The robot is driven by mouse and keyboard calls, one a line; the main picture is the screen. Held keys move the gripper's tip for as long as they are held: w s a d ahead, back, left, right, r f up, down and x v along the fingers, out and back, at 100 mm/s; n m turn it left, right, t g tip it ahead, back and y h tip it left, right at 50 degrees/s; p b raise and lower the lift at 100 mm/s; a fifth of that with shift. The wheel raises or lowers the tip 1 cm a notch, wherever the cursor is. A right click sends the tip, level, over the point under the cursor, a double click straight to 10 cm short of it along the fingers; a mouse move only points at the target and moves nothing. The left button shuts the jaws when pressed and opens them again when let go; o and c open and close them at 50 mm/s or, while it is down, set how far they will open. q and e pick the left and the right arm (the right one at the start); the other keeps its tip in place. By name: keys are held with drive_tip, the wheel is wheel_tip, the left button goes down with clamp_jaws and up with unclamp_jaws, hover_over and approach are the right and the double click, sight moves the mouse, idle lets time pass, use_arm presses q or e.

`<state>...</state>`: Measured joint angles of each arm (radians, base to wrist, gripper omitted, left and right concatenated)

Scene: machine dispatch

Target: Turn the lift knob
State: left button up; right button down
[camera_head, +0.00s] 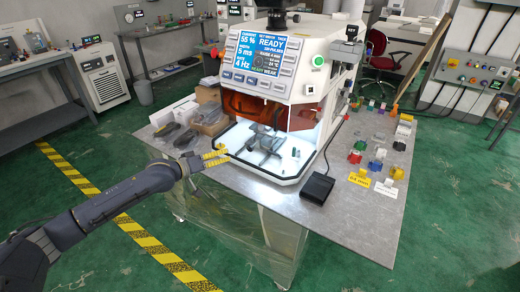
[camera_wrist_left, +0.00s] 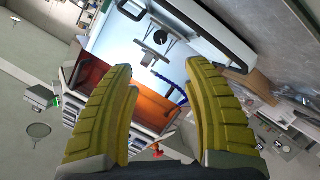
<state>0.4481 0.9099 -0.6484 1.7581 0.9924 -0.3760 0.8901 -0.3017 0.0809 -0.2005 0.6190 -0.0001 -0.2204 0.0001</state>
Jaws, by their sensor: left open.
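My left gripper (camera_head: 218,156) has yellow ribbed fingers and reaches in from the left at the left front corner of the machine (camera_head: 267,58). It is open and empty; in the left wrist view its spread fingers (camera_wrist_left: 158,72) frame the machine's lit chamber. A grey fixture (camera_head: 265,139) stands inside the chamber. In the left wrist view a small black round part (camera_wrist_left: 160,37) shows on the bright chamber floor, apart from the fingers. I cannot tell for sure which part is the lift knob. My right gripper is not in view.
An orange window (camera_head: 300,118) and a low black-edged rim (camera_head: 256,174) bound the chamber. A black pedal (camera_head: 317,188) lies on the table (camera_head: 345,222) at the right front. Several small coloured parts lie farther right. Boxes (camera_head: 212,122) stand left of the machine.

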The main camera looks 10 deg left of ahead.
sight(249, 149)
use_arm(q)
drive_tip(key=x, duration=1.7)
drive_tip(key=shift+w+d, duration=0.1)
drive_tip(key=shift+f, duration=0.1)
clamp_jaws()
